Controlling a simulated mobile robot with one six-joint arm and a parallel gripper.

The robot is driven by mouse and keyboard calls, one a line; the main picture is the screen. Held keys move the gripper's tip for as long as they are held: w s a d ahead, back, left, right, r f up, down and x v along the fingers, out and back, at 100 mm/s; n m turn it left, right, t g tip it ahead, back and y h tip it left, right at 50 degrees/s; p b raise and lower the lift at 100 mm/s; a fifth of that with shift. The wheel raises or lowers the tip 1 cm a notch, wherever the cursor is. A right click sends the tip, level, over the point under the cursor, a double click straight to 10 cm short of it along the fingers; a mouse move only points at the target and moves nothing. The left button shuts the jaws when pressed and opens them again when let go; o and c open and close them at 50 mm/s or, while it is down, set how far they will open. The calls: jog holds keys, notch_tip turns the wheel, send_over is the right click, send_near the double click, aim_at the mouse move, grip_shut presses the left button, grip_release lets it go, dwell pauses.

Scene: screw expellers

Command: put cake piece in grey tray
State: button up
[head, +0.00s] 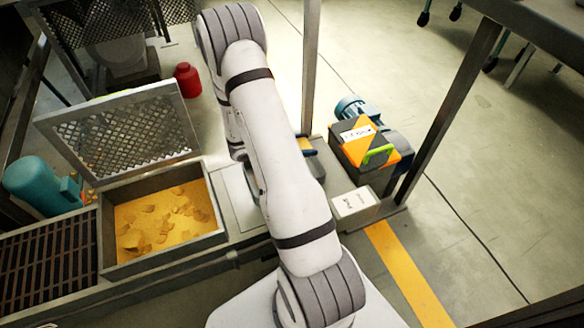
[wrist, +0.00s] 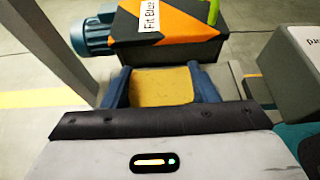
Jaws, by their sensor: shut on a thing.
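My gripper (head: 308,145) is at the far end of my arm, over the right end of the bench. In the wrist view its two blue fingers (wrist: 158,90) are shut on a flat yellow-tan cake piece (wrist: 160,87). In the head view my arm hides most of the gripper, and only a bit of orange-yellow shows between the fingers. A grey-walled tray (head: 212,241) at the left holds a yellow mass with several brown flakes, under a raised mesh lid. I cannot tell for sure that it is the grey tray.
An orange and black box (head: 370,148) with a green handle stands just beyond my gripper, with a blue motor (head: 355,106) behind. A small pale labelled box (head: 355,204) is near it. Posts flank the bench.

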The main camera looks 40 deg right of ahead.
jog(key=f+b, duration=0.1)
jog(key=f, duration=0.3)
jog(key=f+b, duration=0.2)
jog(key=f, duration=0.2)
jog(key=shift+s+d+f, duration=0.15)
jog(key=shift+d+f, duration=0.05)
jog(key=shift+f, duration=0.05)
jog(key=shift+f, duration=0.15)
jog(key=o, duration=1)
jog(key=shift+c, duration=0.2)
